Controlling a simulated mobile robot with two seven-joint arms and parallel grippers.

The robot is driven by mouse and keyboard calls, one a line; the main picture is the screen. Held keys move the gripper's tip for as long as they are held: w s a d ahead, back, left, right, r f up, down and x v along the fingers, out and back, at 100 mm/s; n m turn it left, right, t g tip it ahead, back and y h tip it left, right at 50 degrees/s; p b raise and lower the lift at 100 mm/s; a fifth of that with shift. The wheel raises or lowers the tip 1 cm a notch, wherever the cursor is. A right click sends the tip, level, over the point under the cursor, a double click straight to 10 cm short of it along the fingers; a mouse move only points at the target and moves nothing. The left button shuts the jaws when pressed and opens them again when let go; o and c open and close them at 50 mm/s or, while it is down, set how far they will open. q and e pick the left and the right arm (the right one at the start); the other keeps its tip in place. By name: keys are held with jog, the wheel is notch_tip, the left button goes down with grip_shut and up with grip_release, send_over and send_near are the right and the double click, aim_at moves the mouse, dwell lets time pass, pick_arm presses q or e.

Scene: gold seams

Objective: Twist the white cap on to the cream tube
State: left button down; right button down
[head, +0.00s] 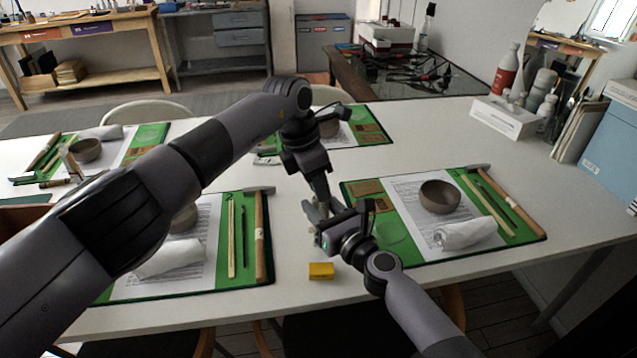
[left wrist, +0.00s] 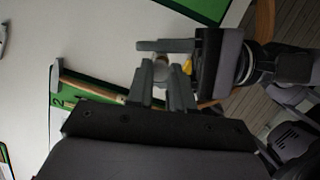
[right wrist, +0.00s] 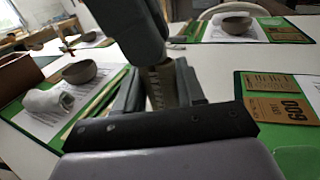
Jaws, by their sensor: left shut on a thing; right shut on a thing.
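My left gripper (head: 318,198) reaches down over the middle of the table and meets my right gripper (head: 322,228), which comes in from the front right. The two sets of fingers are close together above the tabletop. In the left wrist view a small pale round thing, apparently the white cap (left wrist: 160,68), shows between the left fingers. In the right wrist view the right fingers are shut on a ridged, shaded beige piece, apparently the cream tube (right wrist: 161,86). The fingers hide most of both, so I cannot tell whether cap and tube touch or are threaded.
A yellow block (head: 321,271) lies on the white table (head: 300,298) below the grippers. Green mats with bowls, rolled cloths and tools lie left, right and behind; the right mat holds a brown bowl (head: 440,197). A hammer (head: 261,230) lies to the left.

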pick_arm(q)
jog(key=shift+m, duration=0.4)
jog(key=c, duration=1)
grip_release()
jog(key=shift+r, duration=2.3)
jog(key=o, duration=0.6)
jog(key=shift+c, duration=0.2)
jog(key=v, duration=1.2)
